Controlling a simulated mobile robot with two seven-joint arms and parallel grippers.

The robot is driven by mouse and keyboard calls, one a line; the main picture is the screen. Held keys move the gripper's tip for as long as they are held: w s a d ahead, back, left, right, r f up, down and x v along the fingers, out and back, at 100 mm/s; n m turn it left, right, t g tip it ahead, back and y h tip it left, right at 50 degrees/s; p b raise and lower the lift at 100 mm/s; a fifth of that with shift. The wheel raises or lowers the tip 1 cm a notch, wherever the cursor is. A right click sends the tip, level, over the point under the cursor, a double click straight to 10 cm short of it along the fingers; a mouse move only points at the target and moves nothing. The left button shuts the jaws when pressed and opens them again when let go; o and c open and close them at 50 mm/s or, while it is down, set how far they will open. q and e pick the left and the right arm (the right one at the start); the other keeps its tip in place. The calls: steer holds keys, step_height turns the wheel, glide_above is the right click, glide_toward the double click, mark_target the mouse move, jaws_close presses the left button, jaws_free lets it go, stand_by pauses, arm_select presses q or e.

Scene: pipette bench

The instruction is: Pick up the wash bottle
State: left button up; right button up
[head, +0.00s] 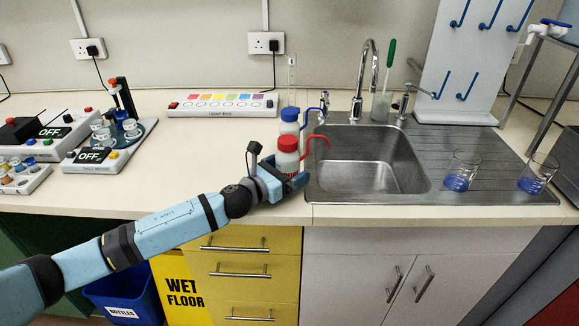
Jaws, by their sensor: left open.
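Two wash bottles stand by the left edge of the sink. The nearer wash bottle (288,157) has a white body, a red cap and a red bent spout pointing right. The wash bottle behind it (290,125) has a blue cap and a blue spout. My left gripper (293,180) is open at the lower part of the red-capped bottle, close to the counter's front edge. The gripper hides the bottle's base, and I cannot tell whether the fingers touch it. My right gripper is not in view.
The sink (367,160) lies just right of the bottles. Two beakers with blue liquid (461,172) stand on the drainer. A light box (222,104) is at the back wall, and devices marked OFF (98,155) are at left. The counter between is clear.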

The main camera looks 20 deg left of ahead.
arm_select(q)
steer(key=c, duration=0.7)
